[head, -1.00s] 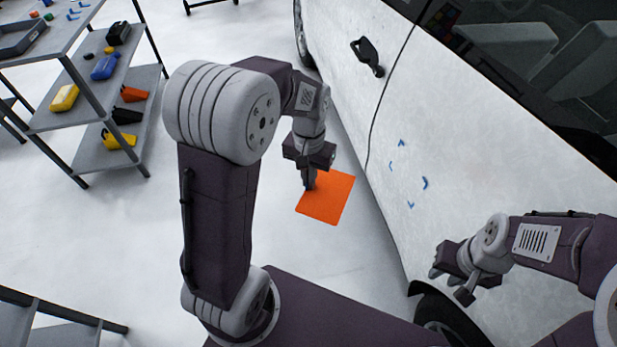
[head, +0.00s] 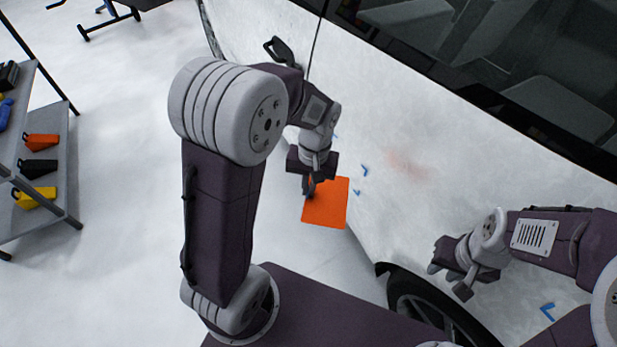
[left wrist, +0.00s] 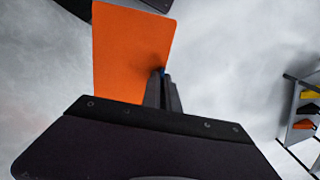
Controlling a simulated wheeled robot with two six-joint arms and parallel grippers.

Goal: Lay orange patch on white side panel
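The orange patch (head: 328,207) is a flat square sheet held by its upper left edge in my left gripper (head: 309,188), which is shut on it. The left wrist view shows the patch (left wrist: 132,50) beside the closed fingers (left wrist: 163,90). The white side panel (head: 430,140) of the car is to the right of the patch. Blue corner marks (head: 364,171) show on the panel just right of the patch; others are hidden behind the patch or arm. My right gripper (head: 452,272) is open and empty, in front of the panel's lower part.
The car's wheel (head: 430,305) is below the panel. Another blue mark (head: 547,311) shows at the lower right. A grey shelf (head: 50,215) with coloured items stands at the left. The floor between is clear.

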